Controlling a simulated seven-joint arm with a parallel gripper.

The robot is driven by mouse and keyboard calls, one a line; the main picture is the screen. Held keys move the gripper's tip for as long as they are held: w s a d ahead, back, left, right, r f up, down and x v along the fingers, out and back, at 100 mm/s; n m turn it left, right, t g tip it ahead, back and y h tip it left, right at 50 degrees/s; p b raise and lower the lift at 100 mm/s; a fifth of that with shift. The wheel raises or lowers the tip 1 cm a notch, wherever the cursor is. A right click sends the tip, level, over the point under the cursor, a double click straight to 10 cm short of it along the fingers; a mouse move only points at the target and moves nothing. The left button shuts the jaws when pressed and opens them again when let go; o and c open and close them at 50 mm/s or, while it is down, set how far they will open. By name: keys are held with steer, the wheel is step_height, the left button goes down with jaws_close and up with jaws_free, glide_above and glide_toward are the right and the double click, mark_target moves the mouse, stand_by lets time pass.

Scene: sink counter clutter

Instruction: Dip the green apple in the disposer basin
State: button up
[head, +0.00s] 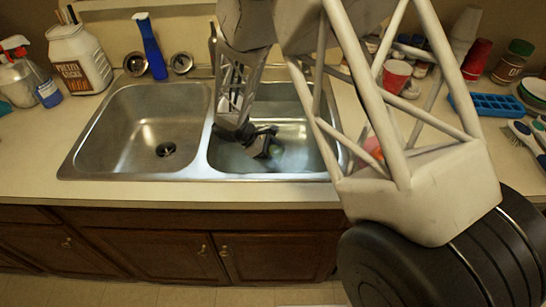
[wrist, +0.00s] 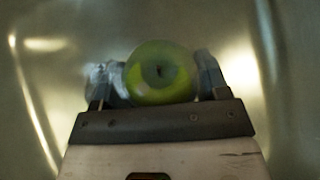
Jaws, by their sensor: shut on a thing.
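The green apple (wrist: 160,72) sits between the two fingers of my gripper (wrist: 158,84) in the wrist view, stem end facing the camera. My gripper is shut on it. In the head view my gripper (head: 264,145) reaches down inside the right basin (head: 305,159), and only a small greenish part of the apple (head: 275,151) shows. The right basin has a pale, bluish, water-like look at the bottom, and its drain is hidden. The left basin (head: 130,135) looks empty, with a dark drain (head: 166,149) in view. I cannot tell whether the apple touches the basin floor.
Red cups (head: 397,75), a blue tray (head: 486,106) and brushes crowd the right counter. My arm hides part of that side. The front counter strip is clear.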

step_height(320, 180, up, 18)
stand_by(2.0)
steer(key=shift+f, duration=0.1)
stand_by(1.0)
glide_above(273, 149)
steer(key=shift+f, duration=3)
steer(key=shift+r, duration=0.2)
steer(key=shift+f, duration=6.6)
steer(key=shift+r, duration=0.1)
